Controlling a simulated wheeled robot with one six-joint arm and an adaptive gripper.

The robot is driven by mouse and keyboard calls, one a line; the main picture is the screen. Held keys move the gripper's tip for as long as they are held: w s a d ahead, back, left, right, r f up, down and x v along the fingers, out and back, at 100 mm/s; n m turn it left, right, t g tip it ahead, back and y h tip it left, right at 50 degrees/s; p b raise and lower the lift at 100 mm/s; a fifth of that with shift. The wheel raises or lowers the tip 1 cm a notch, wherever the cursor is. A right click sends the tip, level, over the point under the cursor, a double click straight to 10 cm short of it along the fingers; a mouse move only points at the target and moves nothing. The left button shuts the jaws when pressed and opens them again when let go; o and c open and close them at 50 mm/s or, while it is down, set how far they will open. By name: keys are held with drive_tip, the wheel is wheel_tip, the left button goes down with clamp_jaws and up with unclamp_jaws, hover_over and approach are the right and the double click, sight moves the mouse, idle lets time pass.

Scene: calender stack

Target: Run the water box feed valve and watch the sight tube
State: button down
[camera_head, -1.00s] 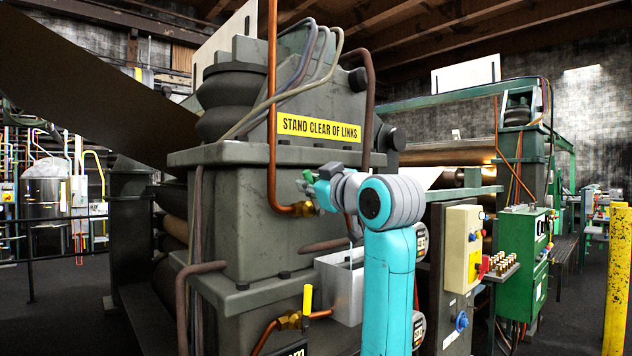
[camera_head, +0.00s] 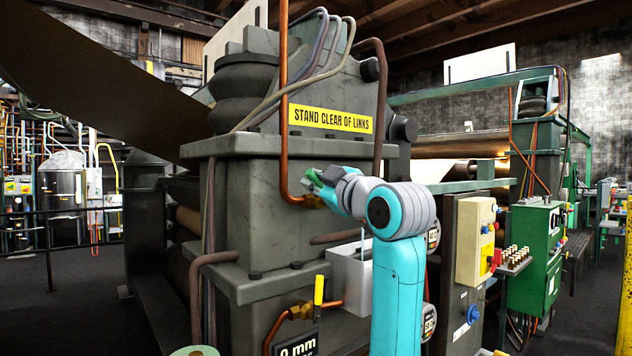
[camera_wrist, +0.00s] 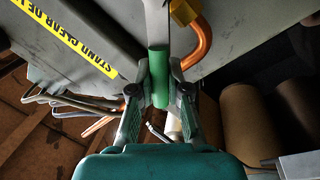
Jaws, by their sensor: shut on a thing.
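A green valve handle (camera_wrist: 159,76) stands between the fingers of my gripper (camera_wrist: 160,92) in the wrist view, and my gripper is shut on it. Its grey lever runs up toward a brass fitting (camera_wrist: 183,12) on a copper pipe (camera_wrist: 202,42). In the head view my gripper (camera_head: 322,184) is at the valve on the grey machine's front, and part of the green handle (camera_head: 315,178) shows. An open light-grey metal box (camera_head: 349,280), perhaps the water box, hangs below. A thin pale line (camera_head: 363,242) shows above it. I cannot identify the sight tube.
A second valve with a yellow handle (camera_head: 319,290) sits lower on the machine. A yellow "STAND CLEAR OF LINKS" sign (camera_head: 331,118) is above my gripper. Control boxes, one cream (camera_head: 475,242) and one green (camera_head: 533,255), stand at right. A yellow post (camera_head: 626,290) is farther right.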

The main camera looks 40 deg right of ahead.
drive_tip(key=c, duration=1.1)
unclamp_jaws()
drive_tip(key=s, duration=0.4)
drive_tip(key=s+f, duration=0.1)
drive_tip(key=s, duration=0.3)
drive_tip(key=s+a, duration=0.1)
drive_tip(key=s, duration=0.2)
drive_tip(key=shift+s+a+f, duration=0.1)
drive_tip(key=shift+s+f, duration=0.25)
drive_tip(key=shift+s, duration=0.05)
idle(5.0)
